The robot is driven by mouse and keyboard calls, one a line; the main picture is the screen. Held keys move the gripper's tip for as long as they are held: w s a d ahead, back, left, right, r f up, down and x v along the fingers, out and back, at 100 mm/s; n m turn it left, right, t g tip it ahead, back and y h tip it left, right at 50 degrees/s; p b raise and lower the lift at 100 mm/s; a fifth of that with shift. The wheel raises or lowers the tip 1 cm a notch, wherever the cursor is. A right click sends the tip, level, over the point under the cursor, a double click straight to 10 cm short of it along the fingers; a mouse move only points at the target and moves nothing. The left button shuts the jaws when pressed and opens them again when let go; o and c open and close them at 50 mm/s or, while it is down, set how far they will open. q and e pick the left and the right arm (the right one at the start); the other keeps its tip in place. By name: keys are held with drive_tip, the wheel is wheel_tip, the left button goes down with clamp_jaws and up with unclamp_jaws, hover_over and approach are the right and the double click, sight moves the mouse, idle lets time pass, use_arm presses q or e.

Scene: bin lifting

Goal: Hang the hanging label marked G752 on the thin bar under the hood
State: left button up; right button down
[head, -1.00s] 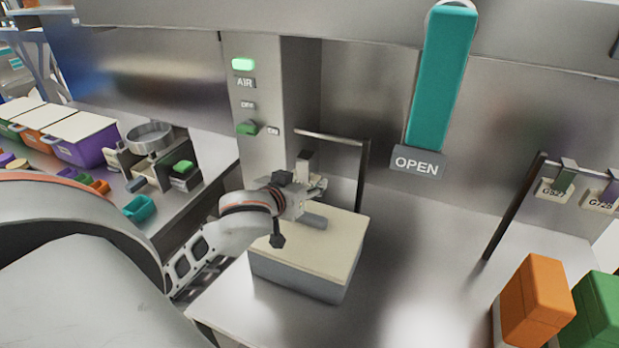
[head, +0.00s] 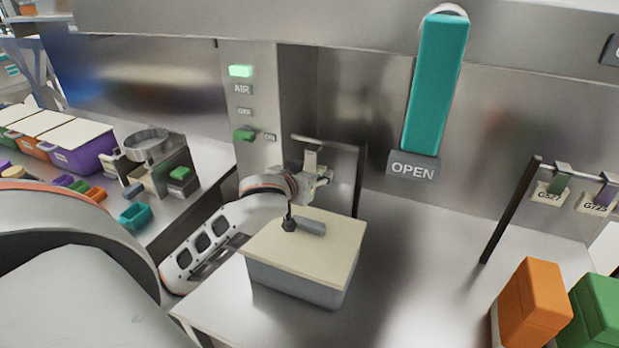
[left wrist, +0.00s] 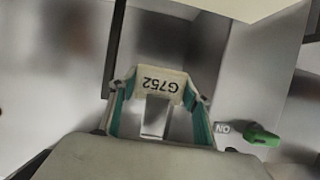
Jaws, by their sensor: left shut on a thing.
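The hanging label marked G752 (left wrist: 160,86) is pale with dark print, which reads upside down in the left wrist view. My left gripper (left wrist: 158,104) is shut on it, with a teal-padded finger at each side. In the head view my left gripper (head: 320,180) is above the lidded grey bin, just below the thin bar (head: 325,143). The bar runs left from the top of a dark post (head: 360,182). A grey upright piece shows above the gripper near the bar; I cannot tell whether it touches the bar. My right gripper is out of view.
The grey bin (head: 292,284) with a cream lid stands below my left arm. At right, a second rack (head: 510,212) carries other labels, near orange (head: 535,305) and green (head: 598,310) boxes. A teal handle (head: 436,85) hangs above an OPEN sign.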

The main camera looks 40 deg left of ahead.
sight(310, 168)
use_arm(q)
drive_tip(key=r+x, duration=0.2)
drive_tip(key=x, duration=0.7)
drive_tip(key=shift+w+a, duration=0.15)
drive_tip(key=shift+w, duration=0.25)
idle(0.4)
drive_tip(key=o, duration=1.1)
drive_tip(key=shift+c, duration=0.2)
drive_tip(key=shift+s, duration=0.1)
drive_tip(key=v, duration=1.1)
drive_tip(key=shift+s+r, duration=0.1)
drive_tip(key=shift+s, duration=0.25)
drive_tip(key=shift+s, duration=0.1)
